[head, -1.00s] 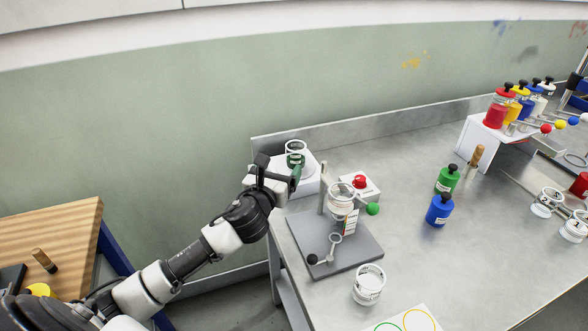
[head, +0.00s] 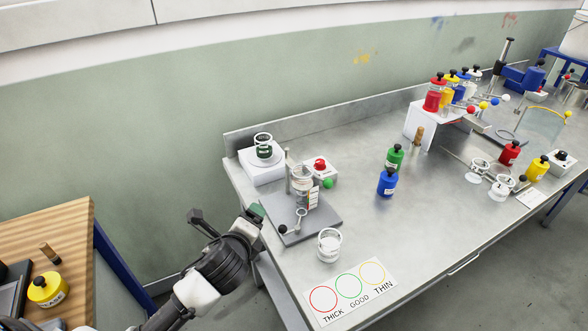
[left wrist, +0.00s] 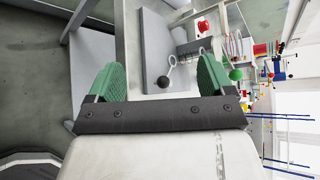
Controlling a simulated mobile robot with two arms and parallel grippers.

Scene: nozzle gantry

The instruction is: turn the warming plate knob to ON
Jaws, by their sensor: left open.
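The warming plate appears to be the white box (head: 252,173) at the back left corner of the metal bench, with a glass jar (head: 263,146) with a dark green band standing on it. I cannot make out its knob or the knob's setting. My left gripper (head: 256,211) is off the bench's left edge, in front of the white box and apart from it. In the left wrist view, its two green fingers (left wrist: 162,80) are spread wide with nothing between them. My right gripper is in neither view.
A grey stand (head: 318,221) holding a clear cup is just right of my left gripper. Behind it is a white box with a red button (head: 320,164). An empty glass (head: 329,246) stands near the front edge.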

